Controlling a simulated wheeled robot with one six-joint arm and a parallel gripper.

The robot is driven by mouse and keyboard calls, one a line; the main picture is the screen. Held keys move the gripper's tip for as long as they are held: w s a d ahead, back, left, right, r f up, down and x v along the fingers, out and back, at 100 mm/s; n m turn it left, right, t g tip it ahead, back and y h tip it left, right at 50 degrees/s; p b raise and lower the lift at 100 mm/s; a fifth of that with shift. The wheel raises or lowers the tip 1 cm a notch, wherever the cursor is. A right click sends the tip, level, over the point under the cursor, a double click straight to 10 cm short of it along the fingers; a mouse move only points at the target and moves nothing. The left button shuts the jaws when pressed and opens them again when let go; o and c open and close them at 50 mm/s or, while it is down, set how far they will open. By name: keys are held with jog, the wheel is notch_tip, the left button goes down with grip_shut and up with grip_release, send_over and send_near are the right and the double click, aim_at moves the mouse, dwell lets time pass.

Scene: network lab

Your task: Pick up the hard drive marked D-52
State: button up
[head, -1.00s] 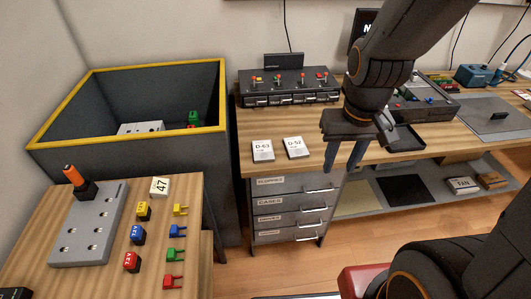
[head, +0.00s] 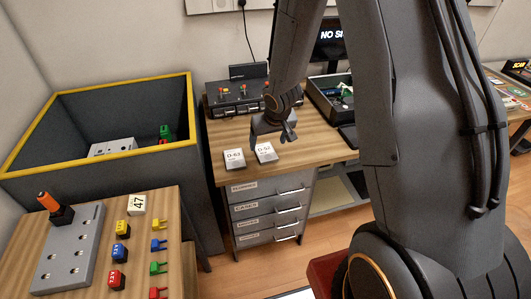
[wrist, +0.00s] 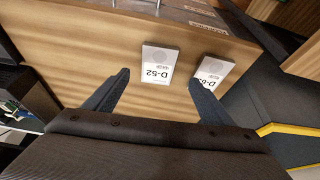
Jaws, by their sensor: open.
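The hard drive marked D-52 (head: 265,153) is a small white and grey slab lying flat on the wooden bench, near its front edge. In the wrist view the D-52 drive (wrist: 158,65) lies ahead of and between the two fingers, apart from them. My gripper (head: 270,138) is open and empty, just behind and above the drive in the head view. The fingers also show spread in the wrist view (wrist: 160,82). The other drive, which reads D-63 (head: 234,158), lies just left of it.
A drawer unit (head: 268,208) stands under the bench. A black device with coloured knobs (head: 236,97) is at the bench's back. A yellow-rimmed dark bin (head: 185,126) stands left. A side table (head: 178,225) in front holds coloured blocks and a grey perforated plate (head: 75,250).

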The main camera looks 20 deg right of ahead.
aim_at(265, 152)
jog(key=b+x, duration=0.1)
jog(key=x, duration=0.2)
jog(key=b+x, duration=0.1)
jog(key=x, duration=0.3)
jog(key=shift+w+d+f, duration=0.2)
jog(key=c, duration=1.3)
jog(key=shift+r, duration=0.1)
notch_tip(265, 152, up, 10)
jog(key=p, duration=1)
jog(key=shift+s, duration=0.1)
